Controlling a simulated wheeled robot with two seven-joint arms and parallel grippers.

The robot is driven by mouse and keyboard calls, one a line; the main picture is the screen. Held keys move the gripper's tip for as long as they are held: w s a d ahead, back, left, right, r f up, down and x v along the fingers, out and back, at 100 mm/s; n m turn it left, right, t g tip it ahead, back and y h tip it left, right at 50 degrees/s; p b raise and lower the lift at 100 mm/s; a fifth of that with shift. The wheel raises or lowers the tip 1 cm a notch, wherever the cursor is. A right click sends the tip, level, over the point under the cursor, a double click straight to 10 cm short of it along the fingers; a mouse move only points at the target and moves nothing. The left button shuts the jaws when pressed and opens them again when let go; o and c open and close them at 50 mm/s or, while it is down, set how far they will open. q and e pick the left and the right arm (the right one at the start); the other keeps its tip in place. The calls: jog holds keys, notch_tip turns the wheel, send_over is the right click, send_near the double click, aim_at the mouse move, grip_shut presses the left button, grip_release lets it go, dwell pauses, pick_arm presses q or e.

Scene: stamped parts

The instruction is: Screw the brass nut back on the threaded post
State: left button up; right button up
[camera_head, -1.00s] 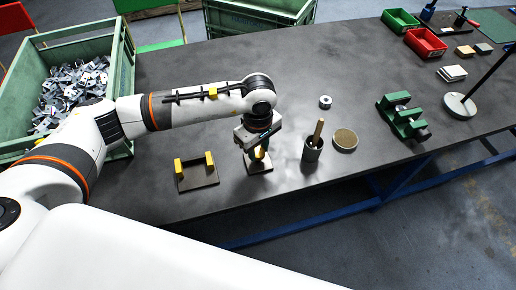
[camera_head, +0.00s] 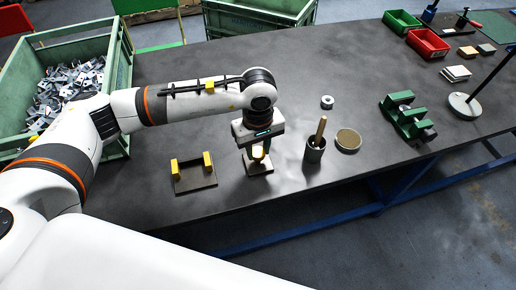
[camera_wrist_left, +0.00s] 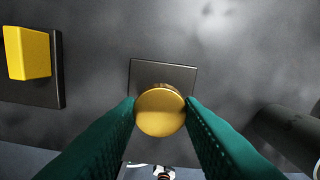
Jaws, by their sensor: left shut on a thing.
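The brass nut (camera_wrist_left: 160,112) is a round golden disc between the two green fingertips of my left gripper (camera_wrist_left: 160,108), which is shut on it. In the head view the gripper (camera_head: 259,150) stands upright over a small square base plate (camera_head: 260,169), with the nut (camera_head: 257,153) just above it. The plate also shows behind the nut in the left wrist view (camera_wrist_left: 184,78). The threaded post is hidden under the nut, so I cannot tell how far the nut sits on it. My right gripper is not in view.
A plate with two yellow uprights (camera_head: 195,186) is left of the gripper. A dark cup with a wooden handle (camera_head: 314,153), a round brass-coloured dish (camera_head: 348,141) and a small metal ring (camera_head: 327,102) are to the right. A green vise (camera_head: 407,119) stands farther right.

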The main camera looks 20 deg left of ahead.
pick_arm(q)
jog(key=shift+m+b, duration=1.1)
jog(key=shift+m, duration=0.3)
jog(key=shift+f+m+b, duration=0.1)
jog(key=shift+m+b, duration=1.4)
jog(key=shift+b, duration=0.05)
jog(key=shift+a+m+b, duration=0.1)
jog(key=shift+m+b, duration=0.2)
jog(key=shift+m, duration=0.1)
jog(key=shift+a, duration=0.1)
